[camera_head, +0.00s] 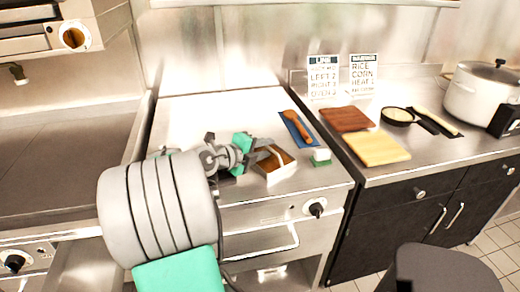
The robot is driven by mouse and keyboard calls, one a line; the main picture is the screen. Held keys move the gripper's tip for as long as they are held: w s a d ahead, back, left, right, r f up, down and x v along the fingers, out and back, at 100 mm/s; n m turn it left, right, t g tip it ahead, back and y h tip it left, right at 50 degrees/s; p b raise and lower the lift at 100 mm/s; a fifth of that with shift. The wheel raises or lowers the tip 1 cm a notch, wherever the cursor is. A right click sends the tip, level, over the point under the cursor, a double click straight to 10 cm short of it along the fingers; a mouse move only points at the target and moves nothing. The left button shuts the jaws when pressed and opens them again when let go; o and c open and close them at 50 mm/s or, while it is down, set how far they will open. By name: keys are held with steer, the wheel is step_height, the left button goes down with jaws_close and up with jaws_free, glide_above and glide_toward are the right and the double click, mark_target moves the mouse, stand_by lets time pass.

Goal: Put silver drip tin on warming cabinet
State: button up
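A small silver tin (281,175) with a brown inside sits at the front of a steel-topped unit, or just above it; I cannot tell contact. My gripper (262,156) is at the tin's left rim, with dark fingers overlapping that side. The arm and wrist hide part of the tin's left side, and whether the fingers are closed on it is unclear. The steel-topped unit (190,118) has a knob and a drawer handle on its front. A black-fronted cabinet (395,205) stands to its right. No label shows which is the warming cabinet.
A green-and-white block (321,157) lies right of the tin. Boards (377,149), a small pan (398,116) and a large pot (482,92) occupy the right counter. The steel top's back left is clear.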

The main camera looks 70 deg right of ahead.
steer(key=shift+w+a+r, duration=0.15)
steer(key=shift+w+a, duration=0.1)
steer(key=shift+a, duration=0.05)
steer(key=b+v, duration=0.1)
steer(key=v, duration=1)
steer(key=shift+a, duration=0.2)
steer(key=shift+s, duration=0.15)
